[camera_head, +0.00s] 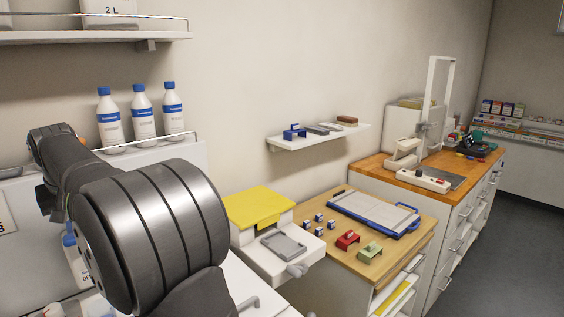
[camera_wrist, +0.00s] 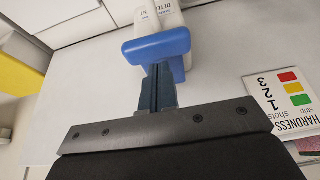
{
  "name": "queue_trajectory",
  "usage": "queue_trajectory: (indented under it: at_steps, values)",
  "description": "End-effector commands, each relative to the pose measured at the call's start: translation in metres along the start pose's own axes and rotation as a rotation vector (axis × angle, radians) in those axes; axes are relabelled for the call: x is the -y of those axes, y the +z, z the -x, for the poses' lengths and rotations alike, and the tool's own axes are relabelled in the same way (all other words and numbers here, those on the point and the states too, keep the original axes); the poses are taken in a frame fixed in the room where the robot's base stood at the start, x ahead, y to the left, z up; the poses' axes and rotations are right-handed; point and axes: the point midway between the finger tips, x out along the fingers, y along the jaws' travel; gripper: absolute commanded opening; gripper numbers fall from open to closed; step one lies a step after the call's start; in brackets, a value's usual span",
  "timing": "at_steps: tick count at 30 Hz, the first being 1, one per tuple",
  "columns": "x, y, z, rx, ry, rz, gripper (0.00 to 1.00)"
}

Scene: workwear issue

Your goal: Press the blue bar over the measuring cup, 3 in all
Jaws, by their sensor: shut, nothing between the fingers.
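The blue bar (camera_wrist: 157,44) shows in the wrist view, wide and rounded, with a blue part below it beside my fingers. White bodies with partly cut-off lettering (camera_wrist: 156,14) stand just beyond it. My gripper (camera_wrist: 160,72) is shut and empty, its dark fingers side by side and their tips at the bar's near side. I cannot tell whether they touch it. The measuring cup is not identifiable in either view.
A card (camera_wrist: 288,102) headed HARDNESS, with red, yellow and green squares beside 3, 2, 1, lies right of my gripper. A yellow thing (camera_wrist: 18,75) is at left. White-and-blue bottles (camera_head: 143,115) stand on a railed ledge. The pale surface (camera_wrist: 85,95) around my gripper is mostly clear.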

Motion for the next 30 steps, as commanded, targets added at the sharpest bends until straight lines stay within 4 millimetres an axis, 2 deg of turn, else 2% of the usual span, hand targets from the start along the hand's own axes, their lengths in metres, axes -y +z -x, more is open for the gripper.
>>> queue_trajectory:
  at_steps: [14, 30]
  values:
    - [0.000, -0.002, 0.004, -0.002, 0.000, 0.000, 0.00]
    - [0.000, -0.022, 0.051, -0.003, 0.000, 0.000, 0.00]
